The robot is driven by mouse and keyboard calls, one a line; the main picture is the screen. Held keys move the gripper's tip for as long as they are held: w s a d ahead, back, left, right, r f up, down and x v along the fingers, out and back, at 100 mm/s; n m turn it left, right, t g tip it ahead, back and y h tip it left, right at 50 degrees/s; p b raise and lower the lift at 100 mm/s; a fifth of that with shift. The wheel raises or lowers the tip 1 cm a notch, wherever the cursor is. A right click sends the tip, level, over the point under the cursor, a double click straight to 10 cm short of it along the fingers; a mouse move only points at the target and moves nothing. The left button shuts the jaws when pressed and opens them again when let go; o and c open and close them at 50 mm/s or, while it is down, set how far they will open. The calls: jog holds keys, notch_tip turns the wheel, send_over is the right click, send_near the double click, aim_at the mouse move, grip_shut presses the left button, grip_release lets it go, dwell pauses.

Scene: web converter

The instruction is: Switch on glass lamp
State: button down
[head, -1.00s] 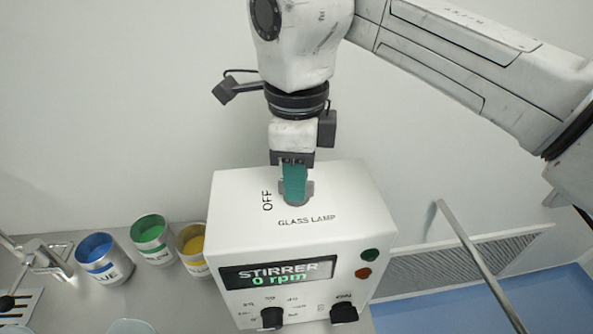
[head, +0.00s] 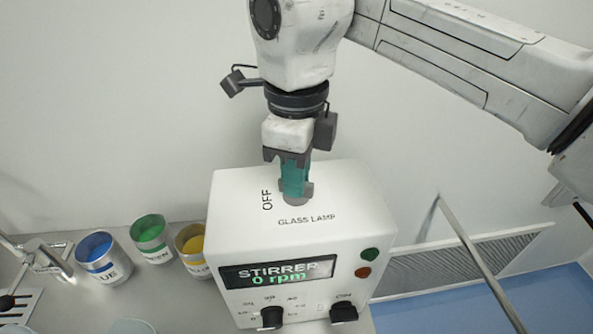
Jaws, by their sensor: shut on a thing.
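The white control box (head: 235,230) stands on the bench in the middle of the head view. Its top carries the words "GLASS LAMP" and, to the left of the knob, "OFF". The grey glass lamp knob (head: 297,200) sits on this top face, mostly covered by the fingers. My gripper (head: 295,188) points down from above, with its teal fingers shut on the knob. The pointer of the knob and any "ON" mark beside it are hidden.
The box front has a display reading "STIRRER 0 rpm" (head: 277,272), green and red buttons (head: 369,255) and two black knobs (head: 272,317). Blue (head: 104,260), green (head: 151,240) and yellow (head: 192,252) paint cans stand left. A metal rail (head: 475,255) is at right.

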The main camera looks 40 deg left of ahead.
jog(key=m, duration=0.6)
jog(key=m+b, duration=0.1)
jog(key=m, duration=0.5)
jog(key=shift+r+m, duration=0.1)
jog(key=shift+m, duration=0.3)
dwell(0.3)
jog(key=c, duration=1.1)
grip_release()
jog(key=shift+c, duration=0.2)
notch_tip(320, 180, up, 11)
jog(key=b, duration=0.2)
